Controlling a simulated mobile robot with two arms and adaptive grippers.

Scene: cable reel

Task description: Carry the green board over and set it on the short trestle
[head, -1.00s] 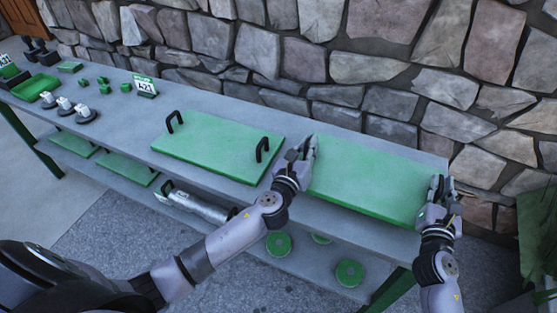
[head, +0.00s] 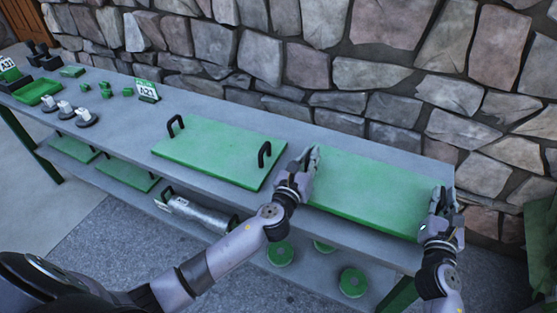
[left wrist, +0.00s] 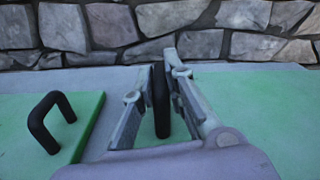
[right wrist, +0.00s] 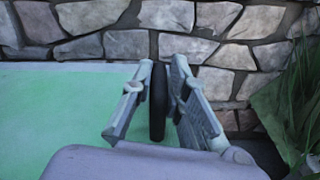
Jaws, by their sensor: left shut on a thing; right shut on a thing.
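Two green boards lie on the long grey bench. My grippers are at the right-hand board (head: 365,192). My left gripper (head: 307,160) is shut on this board's left black handle (left wrist: 161,100), which stands between its fingers in the left wrist view. My right gripper (head: 446,200) is shut on its right black handle (right wrist: 158,100). The board looks flat, and I cannot tell whether it is clear of the bench top. The other green board (head: 215,150), with two free black handles, lies just left of my left gripper. I cannot make out a short trestle.
The grey bench (head: 135,125) runs along a stone wall (head: 330,70). A sign (head: 147,91), green tray (head: 38,92) and small parts stand at its left end. A lower shelf holds a metal cylinder (head: 200,212) and green discs (head: 353,281). Foliage (right wrist: 290,110) is at right.

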